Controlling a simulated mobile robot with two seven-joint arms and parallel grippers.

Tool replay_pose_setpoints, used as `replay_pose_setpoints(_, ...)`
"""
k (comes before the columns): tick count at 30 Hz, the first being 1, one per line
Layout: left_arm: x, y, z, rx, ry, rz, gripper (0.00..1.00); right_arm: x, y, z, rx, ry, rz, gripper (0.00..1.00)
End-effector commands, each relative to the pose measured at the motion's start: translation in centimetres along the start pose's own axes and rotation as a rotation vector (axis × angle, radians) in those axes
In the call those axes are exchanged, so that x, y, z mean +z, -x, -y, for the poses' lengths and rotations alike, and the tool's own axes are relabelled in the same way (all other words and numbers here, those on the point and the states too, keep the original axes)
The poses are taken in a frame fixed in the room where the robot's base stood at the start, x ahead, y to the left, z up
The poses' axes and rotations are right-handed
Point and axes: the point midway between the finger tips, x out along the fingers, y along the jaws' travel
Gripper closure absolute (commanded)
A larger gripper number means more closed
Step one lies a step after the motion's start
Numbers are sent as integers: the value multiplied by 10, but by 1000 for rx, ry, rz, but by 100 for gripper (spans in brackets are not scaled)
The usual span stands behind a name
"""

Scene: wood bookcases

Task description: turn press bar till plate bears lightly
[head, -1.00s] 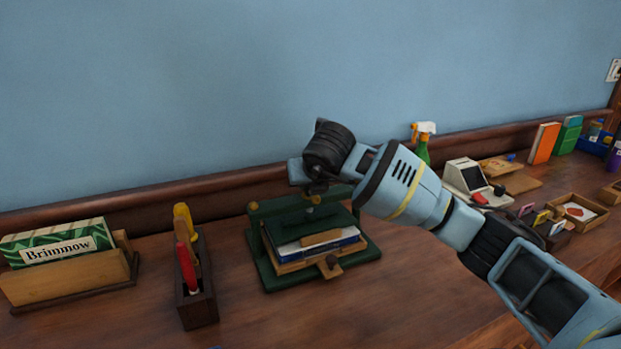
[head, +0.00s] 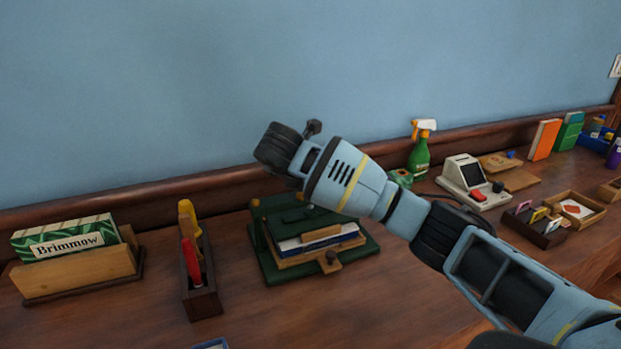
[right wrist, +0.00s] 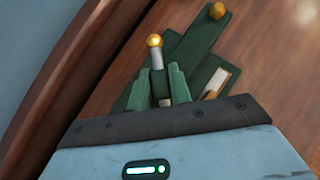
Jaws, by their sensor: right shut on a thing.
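The green press (head: 270,272) stands on the wood counter below my right arm. A book with a blue cover (head: 318,243) lies between wooden boards inside it, under the green plate (head: 287,226). In the right wrist view my right gripper (right wrist: 160,84) is shut on the grey press bar (right wrist: 157,62), which ends in a brass ball. The press's green beam (right wrist: 185,52) runs beneath, with another brass knob. My right wrist hides the bar and fingers in the head view. I cannot tell whether the plate touches the book stack. My left gripper is not in view.
A wooden holder with a Brimmow box (head: 66,243) and a tool rack (head: 200,301) stand left of the press. A green spray bottle (head: 419,158), a small grey machine (head: 474,184) and wooden trays stand to the right. A wood ledge and blue wall run behind.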

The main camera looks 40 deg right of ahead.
Motion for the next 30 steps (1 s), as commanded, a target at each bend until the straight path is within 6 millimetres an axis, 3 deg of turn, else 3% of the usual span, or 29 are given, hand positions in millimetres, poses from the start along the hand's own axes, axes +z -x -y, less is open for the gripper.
replay_pose_setpoints(14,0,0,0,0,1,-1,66,0,0,0,-7,-10,0,100)
replay_pose_setpoints(15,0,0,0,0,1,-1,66,0,0,0,-7,-9,0,75)
replay_pose_setpoints(19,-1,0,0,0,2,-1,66,0,0,0,-7,-9,0,58)
replay_pose_setpoints(30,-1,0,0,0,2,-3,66,0,6,-1,-6,-8,0,58)
